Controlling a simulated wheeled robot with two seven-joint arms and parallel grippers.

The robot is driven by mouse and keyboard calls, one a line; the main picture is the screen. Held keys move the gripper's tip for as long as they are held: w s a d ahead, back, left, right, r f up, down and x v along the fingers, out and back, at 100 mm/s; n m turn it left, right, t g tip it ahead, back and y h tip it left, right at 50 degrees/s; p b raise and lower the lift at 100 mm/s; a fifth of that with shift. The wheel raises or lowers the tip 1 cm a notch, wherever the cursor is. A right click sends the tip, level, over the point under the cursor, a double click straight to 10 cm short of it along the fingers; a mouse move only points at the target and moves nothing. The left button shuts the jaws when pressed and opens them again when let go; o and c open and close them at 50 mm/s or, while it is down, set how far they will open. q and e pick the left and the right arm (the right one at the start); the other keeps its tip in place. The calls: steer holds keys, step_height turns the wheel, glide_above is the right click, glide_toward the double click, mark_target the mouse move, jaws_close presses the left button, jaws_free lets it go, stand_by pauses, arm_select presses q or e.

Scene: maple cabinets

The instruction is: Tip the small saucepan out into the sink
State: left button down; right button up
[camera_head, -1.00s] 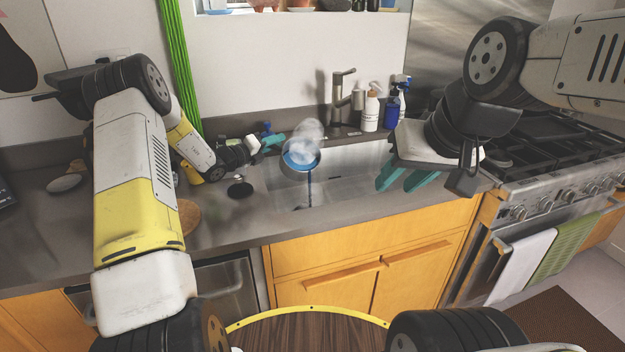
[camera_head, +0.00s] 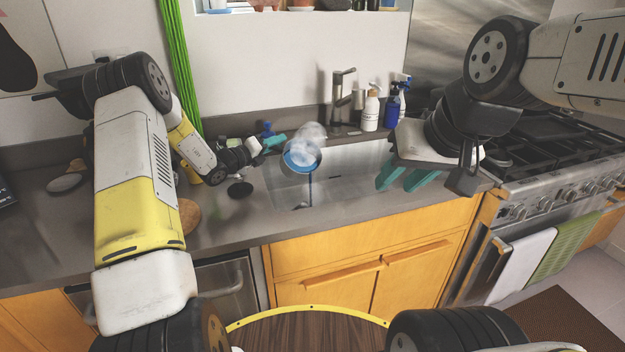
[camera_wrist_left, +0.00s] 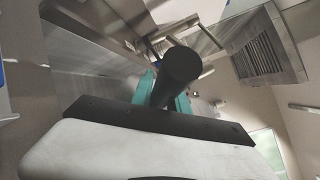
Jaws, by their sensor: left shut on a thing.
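The small saucepan (camera_head: 302,158) is blue and hangs in the air over the sink (camera_head: 345,183), tilted so its opening faces me. A whitish, steam-like cloud shows at its mouth, and a thin dark stream drops from its lower rim into the basin. My left gripper (camera_head: 274,142) is at the saucepan's left, shut on it; the grip point is small in the head view. In the left wrist view a thick dark handle (camera_wrist_left: 178,68) stands between the teal fingers. My right gripper (camera_head: 405,179) is empty at the sink's right end, its teal fingers apart.
A faucet (camera_head: 341,97) stands behind the sink, with a white soap bottle (camera_head: 371,109) and a blue spray bottle (camera_head: 393,107) to its right. A gas stove (camera_head: 545,150) is at the right.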

arm_select(q)
steer(key=shift+s+d+r+m+t+h+p, duration=0.3)
steer(key=shift+s+r+m+p, duration=0.15)
steer(key=shift+s+r+m, duration=0.3)
steer(key=shift+s+d+r+m+t+h+p, duration=0.2)
steer(key=shift+s+d+r+m+p, duration=0.15)
steer(key=shift+s+r+m, duration=0.35)
stand_by(2.1)
steer(key=shift+s+d+r+m+t+h+p, duration=0.2)
steer(key=shift+s+r+m, duration=0.15)
steer(key=shift+m, duration=0.2)
steer(key=shift+s+d+r+m+t+h+p, duration=0.1)
steer(key=shift+s+d+r+m+h+p, duration=0.1)
steer(key=shift+s+m, duration=0.25)
stand_by(0.8)
steer(key=shift+s+d+r+m+h, duration=0.15)
steer(key=shift+s+r+m+h, duration=0.1)
steer(key=shift+s+m, duration=0.25)
steer(key=shift+s+d+r+m+h, duration=0.15)
steer(key=shift+s+m+h, duration=0.15)
steer(key=shift+m, duration=0.25)
stand_by(0.4)
steer(key=shift+s+d+r+m+h+p, duration=0.2)
steer(key=shift+s+d+m+h, duration=0.1)
steer(key=shift+s+m, duration=0.3)
steer(key=shift+s+d+r+m+h+p, duration=0.15)
steer(key=shift+s+d+m+p, duration=0.2)
steer(key=shift+s, duration=0.3)
